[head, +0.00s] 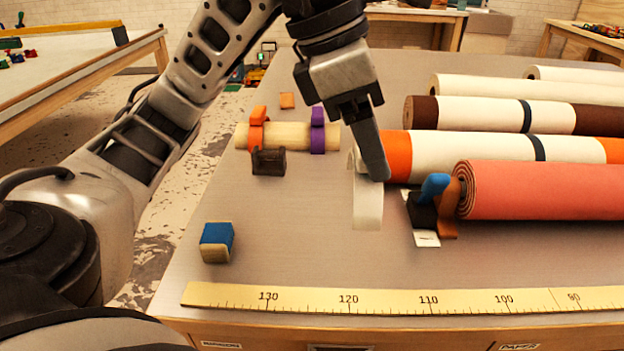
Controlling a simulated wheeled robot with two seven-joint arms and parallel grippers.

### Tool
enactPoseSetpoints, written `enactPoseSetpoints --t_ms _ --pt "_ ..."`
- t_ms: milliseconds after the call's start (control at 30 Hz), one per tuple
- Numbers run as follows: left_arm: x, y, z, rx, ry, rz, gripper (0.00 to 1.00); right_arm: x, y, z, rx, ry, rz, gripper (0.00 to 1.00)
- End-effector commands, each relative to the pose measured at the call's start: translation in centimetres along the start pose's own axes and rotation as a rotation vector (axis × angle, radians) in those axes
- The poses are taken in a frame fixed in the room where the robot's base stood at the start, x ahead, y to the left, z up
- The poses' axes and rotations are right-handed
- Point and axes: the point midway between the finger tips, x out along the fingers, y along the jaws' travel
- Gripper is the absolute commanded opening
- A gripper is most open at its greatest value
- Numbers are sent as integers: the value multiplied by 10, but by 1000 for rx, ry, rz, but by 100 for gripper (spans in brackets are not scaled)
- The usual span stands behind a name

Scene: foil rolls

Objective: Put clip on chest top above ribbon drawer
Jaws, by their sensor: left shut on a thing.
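My left gripper (370,172) is shut on a white clip (367,208), a pale curved piece that hangs below the fingers over the middle of the chest top (310,255). The fingers hide part of it, and I cannot tell whether its lower end touches the surface. The ribbon drawer (250,343) shows at the bottom left, with its label at the front edge. The chest top above it holds a blue and tan block (217,243) at the left. My right gripper is not in view.
A yellow ruler (390,299) runs along the front edge. A pale roll (275,136) carries orange and purple clips, with a dark brown piece (268,161) before it. A coral roll (540,190) and several others fill the right. The centre-left front is clear.

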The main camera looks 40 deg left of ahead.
Motion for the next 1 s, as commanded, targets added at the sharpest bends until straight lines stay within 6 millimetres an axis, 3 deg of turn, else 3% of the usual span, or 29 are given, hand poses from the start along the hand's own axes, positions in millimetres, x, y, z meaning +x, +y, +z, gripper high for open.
enactPoseSetpoints --t_ms 200,400,700,833,1000 --pt "12 43 -45 -10 7 0 23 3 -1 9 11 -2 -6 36" --pt "40 65 -77 -6 6 -1 23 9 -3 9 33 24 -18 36" --pt "57 80 -97 -2 4 -1 23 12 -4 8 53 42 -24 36" --pt "74 78 -103 1 4 -3 23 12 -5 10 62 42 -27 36" --pt "80 78 -105 2 1 1 23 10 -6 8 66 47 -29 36"
